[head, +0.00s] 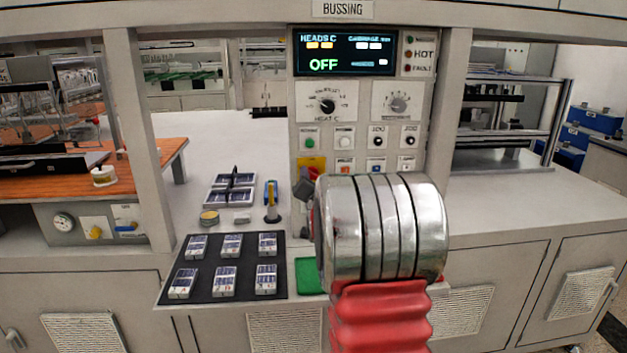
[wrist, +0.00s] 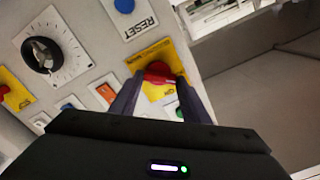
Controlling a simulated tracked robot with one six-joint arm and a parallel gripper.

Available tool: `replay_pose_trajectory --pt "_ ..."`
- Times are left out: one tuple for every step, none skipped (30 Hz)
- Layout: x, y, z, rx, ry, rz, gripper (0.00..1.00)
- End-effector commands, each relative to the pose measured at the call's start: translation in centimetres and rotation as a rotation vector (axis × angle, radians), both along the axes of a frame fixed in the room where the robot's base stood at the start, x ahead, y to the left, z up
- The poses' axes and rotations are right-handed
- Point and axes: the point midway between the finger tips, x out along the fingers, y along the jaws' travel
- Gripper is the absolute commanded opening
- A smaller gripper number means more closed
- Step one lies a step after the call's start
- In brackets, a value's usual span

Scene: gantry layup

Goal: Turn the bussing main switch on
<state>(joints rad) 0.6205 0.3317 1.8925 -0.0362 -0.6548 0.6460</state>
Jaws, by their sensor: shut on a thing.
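The bussing main switch is a red rotary knob (wrist: 158,73) on a yellow plate (wrist: 151,56) in the wrist view. In the head view, the yellow plate (head: 307,163) sits low on the control panel, with the red knob (head: 314,173) partly hidden by my arm. My gripper (wrist: 160,80) is shut on the red knob, one dark finger on each side. The knob's handle lies roughly across the wrist picture; its exact setting is unclear. The display (head: 345,53) under the BUSSING sign reads OFF.
Buttons and two dials, including a black dial (head: 327,104), crowd the panel around the switch. An orange rocker (wrist: 105,93) and a blue button (wrist: 124,5) are near my fingers. A dark mat (head: 225,249) with several small cells lies left of my arm.

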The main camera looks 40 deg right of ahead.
Motion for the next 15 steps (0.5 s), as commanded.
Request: replay_pose_trajectory --pt "-0.21 -0.24 -0.13 0.038 -0.023 -0.005 0.20" --pt "-0.22 -0.26 -0.13 0.062 -0.039 -0.005 0.20" --pt "-0.24 -0.28 -0.14 0.092 -0.060 -0.005 0.20" --pt "-0.25 -0.30 -0.14 0.116 -0.076 -0.005 0.20" --pt "-0.26 -0.31 -0.14 0.139 -0.092 -0.005 0.20" --pt "-0.28 -0.34 -0.15 0.171 -0.113 -0.005 0.20" --pt "-0.29 -0.35 -0.16 0.195 -0.130 -0.005 0.20" --pt "-0.30 -0.37 -0.16 0.218 -0.145 -0.006 0.20" --pt "-0.32 -0.39 -0.17 0.249 -0.167 -0.007 0.20" --pt "-0.33 -0.41 -0.19 0.273 -0.183 -0.007 0.20" --pt "-0.34 -0.43 -0.20 0.296 -0.199 -0.007 0.20" --pt "-0.36 -0.45 -0.21 0.328 -0.221 -0.007 0.20" --pt "-0.37 -0.46 -0.22 0.352 -0.237 -0.007 0.20" --pt "-0.39 -0.48 -0.23 0.375 -0.252 -0.008 0.20" --pt "-0.40 -0.50 -0.25 0.407 -0.274 -0.008 0.20"
